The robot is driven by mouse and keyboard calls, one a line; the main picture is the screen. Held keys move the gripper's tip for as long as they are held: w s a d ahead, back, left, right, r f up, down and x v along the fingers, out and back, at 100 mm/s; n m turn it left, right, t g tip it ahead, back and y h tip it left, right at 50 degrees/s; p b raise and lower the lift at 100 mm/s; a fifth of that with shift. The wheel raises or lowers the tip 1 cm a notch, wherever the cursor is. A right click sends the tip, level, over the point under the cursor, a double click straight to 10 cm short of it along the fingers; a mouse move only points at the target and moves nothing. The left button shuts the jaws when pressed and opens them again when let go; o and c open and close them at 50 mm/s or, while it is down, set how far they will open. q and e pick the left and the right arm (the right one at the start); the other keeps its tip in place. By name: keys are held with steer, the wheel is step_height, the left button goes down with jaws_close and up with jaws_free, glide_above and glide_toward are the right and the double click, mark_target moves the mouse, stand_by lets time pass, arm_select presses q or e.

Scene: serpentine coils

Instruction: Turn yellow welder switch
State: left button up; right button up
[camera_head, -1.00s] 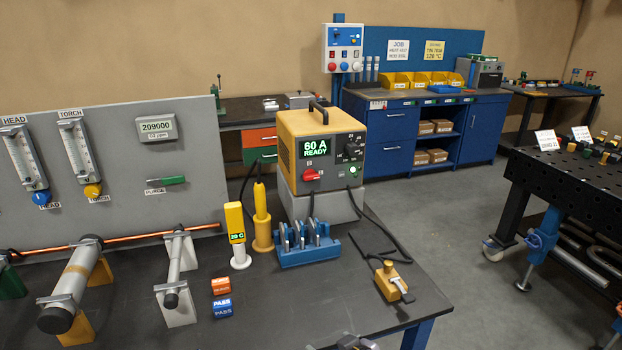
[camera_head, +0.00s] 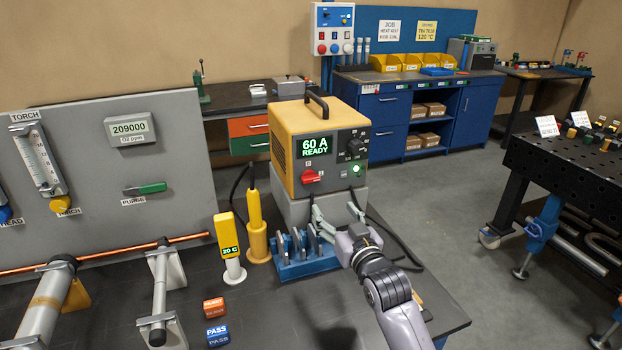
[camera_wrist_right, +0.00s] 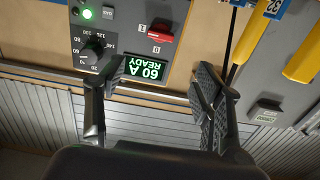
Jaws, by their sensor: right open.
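The yellow welder (camera_head: 284,140) stands on a grey block on the dark bench. Its front panel has a lit "60 A READY" display, a red switch (camera_head: 311,176) at lower left, a black dial (camera_head: 355,147) and a green light. My right gripper (camera_head: 335,210) is open and empty in front of the panel, below the red switch, apart from it. In the right wrist view the panel appears upside down. There the red switch (camera_wrist_right: 162,32) lies above the gap between the open fingers (camera_wrist_right: 161,76). My left gripper is not in view.
The grey panel (camera_head: 100,200) fills the left.

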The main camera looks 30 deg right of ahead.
steer(key=p, duration=0.1)
glide_toward(312, 181)
steer(key=p+x, duration=0.1)
steer(key=x, duration=0.7)
steer(key=shift+w+d+r, duration=0.1)
steer(key=shift+w, duration=0.15)
steer(key=shift+w+d, duration=0.1)
steer(key=shift+w, duration=0.2)
steer(key=shift+w+p, duration=0.2)
steer(key=shift+p, duration=0.1)
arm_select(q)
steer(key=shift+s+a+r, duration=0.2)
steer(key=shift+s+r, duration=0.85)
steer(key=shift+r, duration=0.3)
arm_select(e)
steer(key=shift+c, duration=0.2)
steer(key=c, duration=1.1)
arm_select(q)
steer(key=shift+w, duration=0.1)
